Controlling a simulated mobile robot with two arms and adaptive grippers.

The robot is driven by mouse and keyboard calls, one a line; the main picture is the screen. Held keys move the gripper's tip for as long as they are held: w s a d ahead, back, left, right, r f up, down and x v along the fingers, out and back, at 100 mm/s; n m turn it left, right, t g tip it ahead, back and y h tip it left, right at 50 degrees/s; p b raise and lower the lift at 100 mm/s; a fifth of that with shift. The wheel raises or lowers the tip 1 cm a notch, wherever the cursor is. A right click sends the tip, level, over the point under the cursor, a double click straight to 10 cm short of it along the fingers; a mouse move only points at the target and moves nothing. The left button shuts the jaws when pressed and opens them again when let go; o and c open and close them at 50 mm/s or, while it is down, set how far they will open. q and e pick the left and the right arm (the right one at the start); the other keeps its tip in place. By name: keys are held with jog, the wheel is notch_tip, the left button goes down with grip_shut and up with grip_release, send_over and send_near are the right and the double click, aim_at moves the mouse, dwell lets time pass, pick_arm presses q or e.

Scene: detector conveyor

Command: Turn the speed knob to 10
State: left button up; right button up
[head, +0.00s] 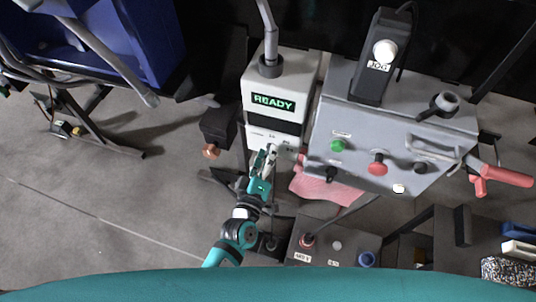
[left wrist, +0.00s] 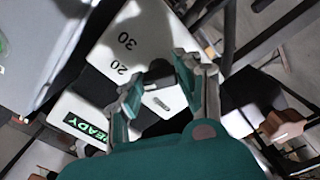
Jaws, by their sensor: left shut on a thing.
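My right gripper is not in view.
Right of the white box is a grey control box (head: 390,120) with a green button (head: 337,146), a red button (head: 377,163) and a red-handled lever (head: 500,176). A pink cloth (head: 325,190) hangs below. A lower button box (head: 335,240) stands in front.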

pick_arm(q)
jog(key=n, duration=0.5)
jog(key=shift+b, duration=0.35)
jog(key=shift+n, duration=0.3)
jog(key=o, duration=1.1)
jog(key=shift+o, duration=0.2)
jog(key=v, duration=1.2)
